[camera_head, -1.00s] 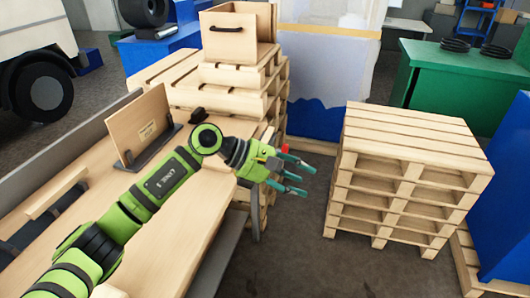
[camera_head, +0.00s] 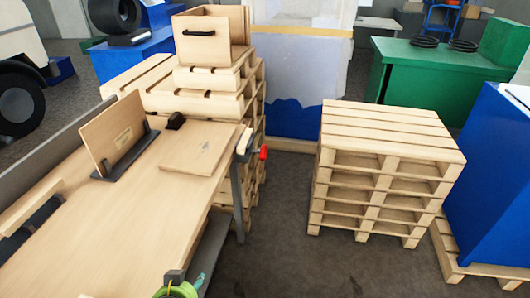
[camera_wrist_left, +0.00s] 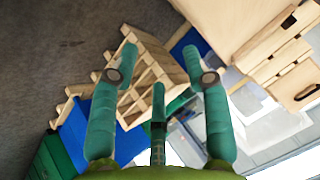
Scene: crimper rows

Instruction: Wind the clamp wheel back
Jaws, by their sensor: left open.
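The clamp (camera_head: 243,142) sits on the far right edge of the wooden workbench (camera_head: 110,225), beside a flat board (camera_head: 199,150). Its small red wheel (camera_head: 263,152) sticks out to the right, past the bench edge. My left gripper shows only as a green and teal piece (camera_head: 197,282) at the bottom of the head view, well below the clamp and apart from it. In the left wrist view my left gripper (camera_wrist_left: 162,62) has its teal fingers spread with nothing between them. The clamp cannot be made out in that view. My right gripper is not in view.
An upright wooden panel (camera_head: 112,134) stands in a dark holder on the bench. Stacked pallets with an open wooden box (camera_head: 212,38) stand behind. Another pallet stack (camera_head: 385,170) stands to the right. Grey floor (camera_head: 290,225) between bench and stack is clear.

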